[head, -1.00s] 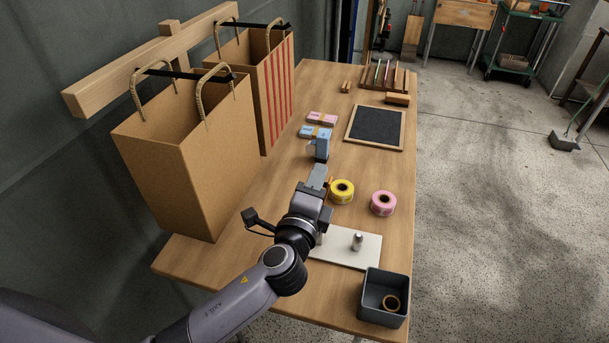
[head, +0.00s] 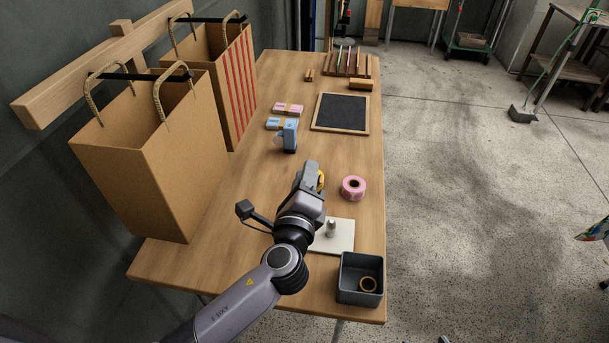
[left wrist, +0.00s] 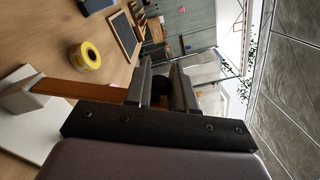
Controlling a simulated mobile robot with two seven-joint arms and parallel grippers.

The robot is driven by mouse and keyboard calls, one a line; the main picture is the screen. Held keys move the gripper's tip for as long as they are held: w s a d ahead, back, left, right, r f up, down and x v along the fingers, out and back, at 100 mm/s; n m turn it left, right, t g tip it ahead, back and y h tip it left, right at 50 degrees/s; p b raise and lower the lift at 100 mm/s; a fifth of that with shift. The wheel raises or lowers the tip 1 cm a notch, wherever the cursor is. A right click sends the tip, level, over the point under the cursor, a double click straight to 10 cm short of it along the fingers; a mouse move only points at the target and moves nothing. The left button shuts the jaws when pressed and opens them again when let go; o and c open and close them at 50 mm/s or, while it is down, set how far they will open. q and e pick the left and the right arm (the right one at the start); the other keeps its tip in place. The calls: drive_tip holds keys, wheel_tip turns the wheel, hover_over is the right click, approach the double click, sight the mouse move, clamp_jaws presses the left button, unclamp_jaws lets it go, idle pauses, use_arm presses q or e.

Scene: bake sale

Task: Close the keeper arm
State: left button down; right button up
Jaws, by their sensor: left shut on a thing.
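The keeper arm (left wrist: 85,91) is an orange-brown bar in the left wrist view. It runs from a white block (left wrist: 22,93) at the left to my left gripper's fingers (left wrist: 162,92), which are closed on its end. In the head view my left gripper (head: 310,171) is over the table and hides the keeper arm. A white base plate (head: 345,240) with a short metal peg (head: 331,228) lies in front, partly behind my wrist. The yellow roll (left wrist: 85,56) is close by; in the head view my gripper mostly covers it.
A pink roll (head: 353,188) stands to the right. A grey bin (head: 360,292) holding a ring is at the front right corner. Two paper bags (head: 150,160) line the left side.

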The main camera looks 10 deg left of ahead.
use_arm(q)
drive_tip(key=c, duration=1)
unclamp_jaws()
drive_tip(key=shift+s, duration=0.1)
drive_tip(key=shift+s+a+b, duration=0.1)
drive_tip(key=shift+s+b, duration=0.35)
drive_tip(key=shift+s, duration=3.05)
